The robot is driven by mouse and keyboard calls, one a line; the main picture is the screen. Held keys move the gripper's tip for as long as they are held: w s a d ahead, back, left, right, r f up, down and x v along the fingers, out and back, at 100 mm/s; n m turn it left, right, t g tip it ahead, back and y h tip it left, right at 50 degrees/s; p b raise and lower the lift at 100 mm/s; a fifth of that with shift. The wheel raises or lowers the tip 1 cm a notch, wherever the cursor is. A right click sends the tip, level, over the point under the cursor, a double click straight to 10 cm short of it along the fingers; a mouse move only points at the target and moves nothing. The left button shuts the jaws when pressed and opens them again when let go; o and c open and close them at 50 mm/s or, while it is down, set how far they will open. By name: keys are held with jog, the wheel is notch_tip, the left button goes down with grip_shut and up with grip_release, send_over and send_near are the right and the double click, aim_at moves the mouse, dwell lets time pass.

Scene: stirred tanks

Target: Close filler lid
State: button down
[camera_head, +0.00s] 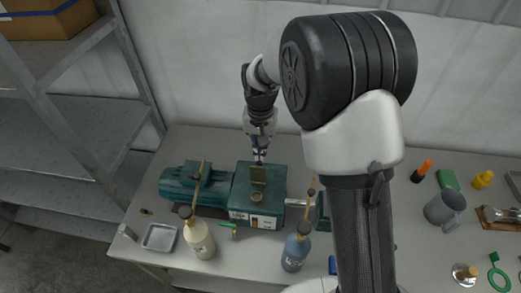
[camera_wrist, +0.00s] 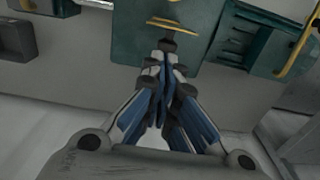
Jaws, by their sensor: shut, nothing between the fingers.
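The green gearbox housing (camera_head: 243,187) sits on the bench with a round brass filler opening (camera_head: 257,197) on its top. The brass filler lid (camera_head: 258,174) stands raised behind the opening, so the filler is open. My gripper (camera_head: 259,157) is shut and empty, pointing down just behind the lid. In the wrist view, my gripper's closed fingertips (camera_wrist: 167,44) lie close to the thin yellow-brass edge of the lid (camera_wrist: 170,23). I cannot tell whether they touch it.
A cream bottle (camera_head: 200,240) and a blue bottle (camera_head: 294,252) stand in front of the housing. A green motor (camera_head: 184,182) is at its left. A metal tray (camera_head: 160,237) lies front left. A grey mug (camera_head: 442,208) stands at the right.

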aim_at(258, 172)
jog(key=shift+s, duration=0.15)
jog(key=s+t+b, duration=0.1)
jog(key=b, duration=0.1)
jog(key=s+t+b, duration=0.1)
jog(key=b, duration=0.1)
jog(key=shift+a, duration=0.25)
jog(key=shift+t+h, duration=0.3)
jog(key=shift+t, duration=0.6)
jog(key=s+b, duration=0.4)
jog(key=b, duration=0.1)
jog(key=shift+a+f, duration=0.1)
jog(key=shift+a, duration=0.3)
jog(key=s+a+f+b, duration=0.1)
jog(key=s+f+b, duration=0.5)
jog(key=s+b, duration=0.2)
jog(key=shift+s+a+f+b, duration=0.25)
jog(key=shift+s+a+b, duration=0.05)
jog(key=shift+b, duration=0.45)
